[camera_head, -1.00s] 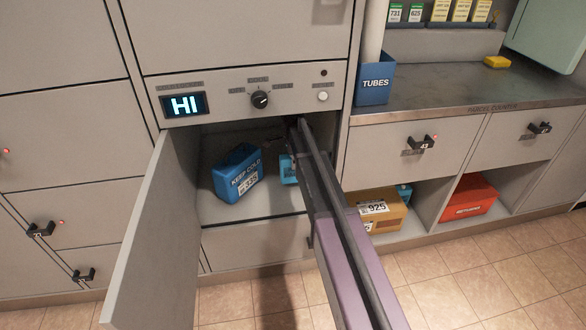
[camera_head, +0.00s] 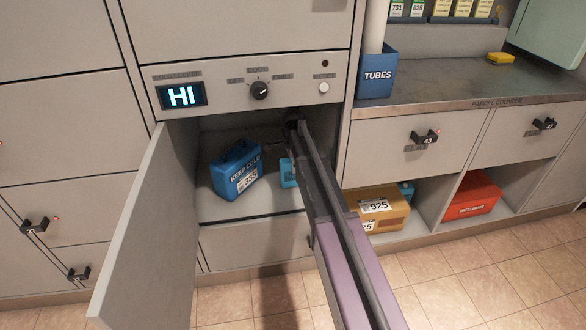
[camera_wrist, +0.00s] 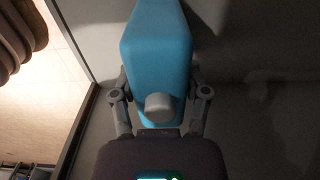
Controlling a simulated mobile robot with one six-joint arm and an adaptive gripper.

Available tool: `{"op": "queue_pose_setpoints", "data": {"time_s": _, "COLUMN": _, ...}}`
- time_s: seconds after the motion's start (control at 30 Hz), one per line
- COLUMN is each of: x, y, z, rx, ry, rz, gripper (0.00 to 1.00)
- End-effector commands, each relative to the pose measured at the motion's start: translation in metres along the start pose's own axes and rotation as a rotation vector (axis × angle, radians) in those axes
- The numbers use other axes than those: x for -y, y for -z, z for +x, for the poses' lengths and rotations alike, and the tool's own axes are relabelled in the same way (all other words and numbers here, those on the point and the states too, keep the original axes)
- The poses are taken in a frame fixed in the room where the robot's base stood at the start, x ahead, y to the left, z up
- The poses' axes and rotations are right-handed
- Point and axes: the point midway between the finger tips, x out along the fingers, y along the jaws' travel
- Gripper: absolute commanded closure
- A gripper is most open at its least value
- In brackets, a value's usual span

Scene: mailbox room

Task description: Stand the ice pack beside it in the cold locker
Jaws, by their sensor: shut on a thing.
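The ice pack (camera_wrist: 157,50) is a light blue block with a grey round cap, seen large in the wrist view. My gripper (camera_wrist: 158,92) is shut on it, one finger on each side near the cap end. In the head view a small part of the ice pack (camera_head: 288,173) shows inside the cold locker (camera_head: 215,210), mostly hidden behind my arm. A dark blue "KEEP COLD" box (camera_head: 236,171) with a handle and a 925-type label sits on the locker floor, left of the ice pack, with a gap between them. I cannot tell whether the ice pack touches the floor.
The locker door (camera_head: 150,235) is swung open on the left. A panel above has an "HI" display (camera_head: 184,95) and a knob (camera_head: 259,90).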

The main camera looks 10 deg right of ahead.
Motion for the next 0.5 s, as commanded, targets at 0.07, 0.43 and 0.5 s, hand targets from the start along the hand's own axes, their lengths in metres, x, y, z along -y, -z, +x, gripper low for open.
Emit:
{"op": "queue_pose_setpoints", "data": {"time_s": 0.07, "x": 0.0, "y": -0.0001, "z": 0.0008, "rx": 0.0, "ry": 0.0, "rz": 0.0, "gripper": 1.0}}
{"op": "queue_pose_setpoints", "data": {"time_s": 0.43, "x": 0.0, "y": -0.0001, "z": 0.0034, "rx": 0.0, "ry": 0.0, "rz": 0.0, "gripper": 1.0}}
{"op": "queue_pose_setpoints", "data": {"time_s": 0.5, "x": 0.0, "y": -0.0001, "z": 0.0031, "rx": 0.0, "ry": 0.0, "rz": 0.0, "gripper": 0.32}}
